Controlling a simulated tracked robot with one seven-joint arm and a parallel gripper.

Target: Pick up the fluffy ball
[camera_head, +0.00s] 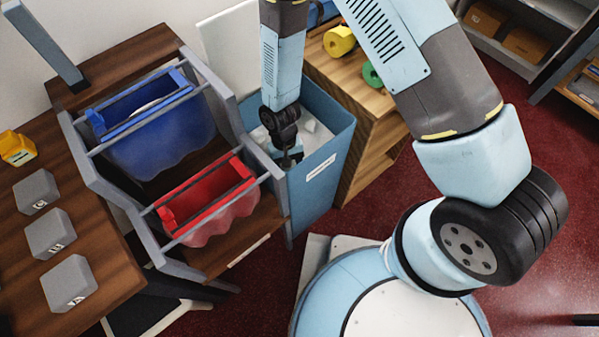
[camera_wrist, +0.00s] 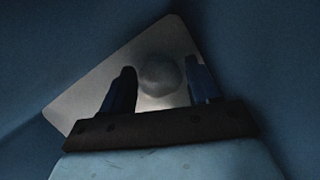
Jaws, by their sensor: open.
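In the wrist view a roundish, dim grey ball (camera_wrist: 160,76) lies over a pale flat sheet (camera_wrist: 95,92) inside a blue bin. Its fluffiness is hard to tell in the dark. My gripper (camera_wrist: 161,68) is open, with one dark finger on each side of the ball; I cannot tell whether either finger touches it. In the head view my gripper (camera_head: 289,157) reaches down into the blue bin (camera_head: 330,157) among pale pieces (camera_head: 318,138). The ball cannot be made out there, hidden by my arm or the bin.
The bin's walls stand close around my gripper. Left of it a grey rack holds a blue tub (camera_head: 160,135) and a red tub (camera_head: 212,205). Grey blocks (camera_head: 68,283) sit on the wooden counter. A wooden shelf (camera_head: 360,110) with yellow (camera_head: 339,41) and green rolls stands right.

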